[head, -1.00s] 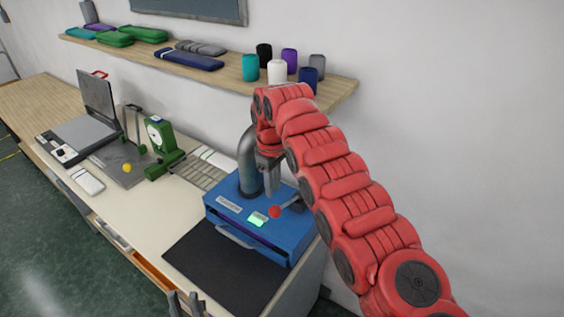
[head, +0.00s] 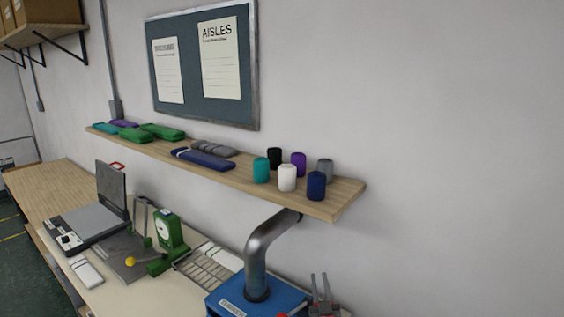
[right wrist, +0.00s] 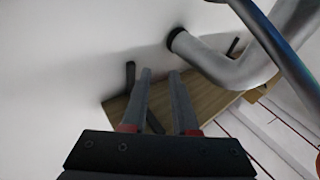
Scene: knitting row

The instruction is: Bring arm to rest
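My right gripper (head: 322,291) shows at the bottom edge of the head view, just right of the blue machine (head: 262,299) with the grey bent pipe (head: 259,255). Its two grey fingers point up, apart, with nothing between them. In the right wrist view the fingers of my right gripper (right wrist: 160,73) are also apart and empty, below the wall shelf (right wrist: 205,103) and beside the pipe (right wrist: 225,62). Most of my right arm is outside the head view. My left gripper is not in view.
The wall shelf (head: 335,202) holds several yarn cones, such as a white one (head: 287,178), and folded knits. Bare wall lies at right.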

